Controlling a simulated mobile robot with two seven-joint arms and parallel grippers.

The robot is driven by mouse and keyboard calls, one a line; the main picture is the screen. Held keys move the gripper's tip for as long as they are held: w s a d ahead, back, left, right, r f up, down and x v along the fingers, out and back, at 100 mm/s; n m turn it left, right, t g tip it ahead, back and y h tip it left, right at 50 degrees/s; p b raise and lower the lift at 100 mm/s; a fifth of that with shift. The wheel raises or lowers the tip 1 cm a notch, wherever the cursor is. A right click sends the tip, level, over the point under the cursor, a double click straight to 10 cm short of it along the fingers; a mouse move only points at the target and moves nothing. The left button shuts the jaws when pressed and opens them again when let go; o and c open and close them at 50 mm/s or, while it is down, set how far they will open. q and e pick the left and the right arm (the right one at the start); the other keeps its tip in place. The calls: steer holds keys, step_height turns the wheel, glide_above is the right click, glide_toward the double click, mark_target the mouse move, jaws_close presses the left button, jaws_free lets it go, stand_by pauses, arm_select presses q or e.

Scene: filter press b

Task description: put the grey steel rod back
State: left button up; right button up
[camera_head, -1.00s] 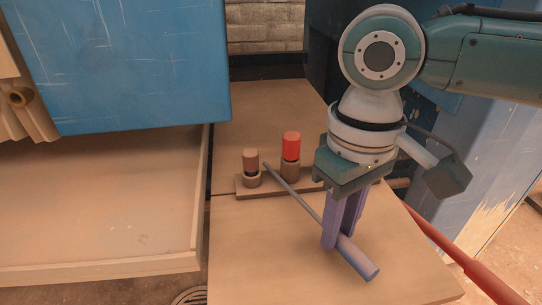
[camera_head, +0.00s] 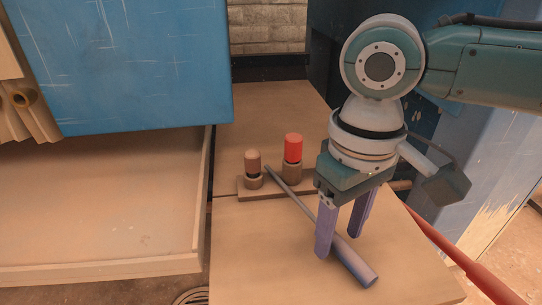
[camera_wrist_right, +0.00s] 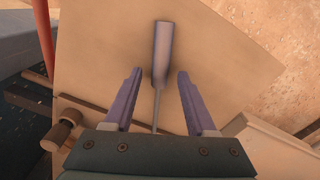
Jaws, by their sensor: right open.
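The grey steel rod (camera_head: 312,214) has a thin shaft and a thicker handle end. It lies slantwise on the wooden table, with the thick end towards the front and the thin end by the wooden rack (camera_head: 245,189). My right gripper (camera_head: 340,245) is open, its two purple fingers on either side of the rod. In the right wrist view the rod (camera_wrist_right: 161,55) runs between the open fingers (camera_wrist_right: 160,74), with gaps on both sides. My left gripper is not in view.
The rack holds a brown-topped piece (camera_head: 252,162) and a red-topped piece (camera_head: 293,148). A wooden tray (camera_head: 100,268) lies left, below a blue panel (camera_head: 130,70). A red bar (camera_head: 470,265) runs along the right.

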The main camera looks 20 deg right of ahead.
step_height(320, 180, up, 12)
steer(key=p, duration=0.4)
steer(key=s+a+f+n+t+y, duration=0.25)
steer(key=s+a+f, duration=0.25)
steer(key=s+a, duration=0.3)
steer(key=s+d+f+m+t+h, duration=0.1)
steer(key=s+d+f+m+h, duration=0.1)
steer(key=s+d, duration=0.4)
steer(key=shift+s+d, duration=0.3)
steer(key=shift+d, duration=0.45)
